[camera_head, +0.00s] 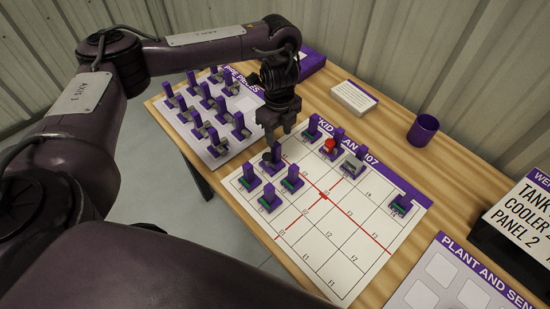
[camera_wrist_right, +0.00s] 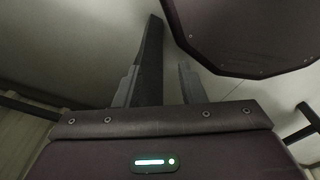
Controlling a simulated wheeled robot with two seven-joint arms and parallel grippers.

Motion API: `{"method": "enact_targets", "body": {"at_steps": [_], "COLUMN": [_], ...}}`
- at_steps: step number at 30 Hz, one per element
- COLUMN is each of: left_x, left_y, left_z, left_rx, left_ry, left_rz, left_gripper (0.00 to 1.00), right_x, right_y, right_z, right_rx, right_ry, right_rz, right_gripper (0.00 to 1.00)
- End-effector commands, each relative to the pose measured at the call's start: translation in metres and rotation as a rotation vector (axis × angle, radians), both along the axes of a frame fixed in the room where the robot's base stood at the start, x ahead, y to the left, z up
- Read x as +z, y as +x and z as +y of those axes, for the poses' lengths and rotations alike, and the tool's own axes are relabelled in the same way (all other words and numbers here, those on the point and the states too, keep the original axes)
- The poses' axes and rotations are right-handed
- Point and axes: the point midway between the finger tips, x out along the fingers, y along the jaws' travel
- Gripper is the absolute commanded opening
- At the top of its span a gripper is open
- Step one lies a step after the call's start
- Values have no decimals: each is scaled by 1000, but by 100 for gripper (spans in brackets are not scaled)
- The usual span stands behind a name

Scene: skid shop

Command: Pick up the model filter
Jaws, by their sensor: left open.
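Several small models on purple stands are in the head view, and I cannot tell for sure which one is the filter. My left gripper (camera_head: 278,132) is open and points down over the back left of the white gridded sheet (camera_head: 325,255). A grey model on a purple stand (camera_head: 272,158) is just below its fingertips; I cannot tell whether they touch. A model with a red part (camera_head: 330,146) and a pale grey model (camera_head: 351,166) stand right of it. My right gripper (camera_head: 0,0) is outside the head view; in the right wrist view its fingers (camera_wrist_right: 168,80) are apart and empty.
Three models with green bases (camera_head: 269,199) stand at the sheet's left, and another (camera_head: 400,205) at its right. A white board (camera_head: 190,125) holds several grey pieces. A purple cup (camera_head: 423,129), card stack (camera_head: 354,97) and black-based sign (camera_head: 520,220) stand right. The sheet's front is clear.

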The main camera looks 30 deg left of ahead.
Motion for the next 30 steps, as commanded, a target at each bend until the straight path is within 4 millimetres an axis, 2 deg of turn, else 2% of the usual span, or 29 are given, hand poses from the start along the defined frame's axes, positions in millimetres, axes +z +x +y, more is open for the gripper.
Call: {"method": "enact_targets", "body": {"at_steps": [9,13,20,23,30], "left_x": [-43,-51,-51,-51,-51], "left_y": [-7,-6,-6,-6,-6], "left_z": [2,3,3,3,3], "left_rx": [1,-1,-1,-1,-1], "left_ry": [-3,-2,-2,-2,-2], "left_rz": [2,1,-2,-2,-2], "left_gripper": [45,45,45,35,4], "right_x": [-13,-15,-12,-13,-13], "right_y": [-37,-32,-13,-13,-16], "right_z": [-1,-1,2,3,3], "right_rx": [1,1,1,1,1], "right_ry": [-3,-2,3,4,4], "right_rz": [51,44,16,16,20], "right_gripper": [36,36,36,36,36]}}
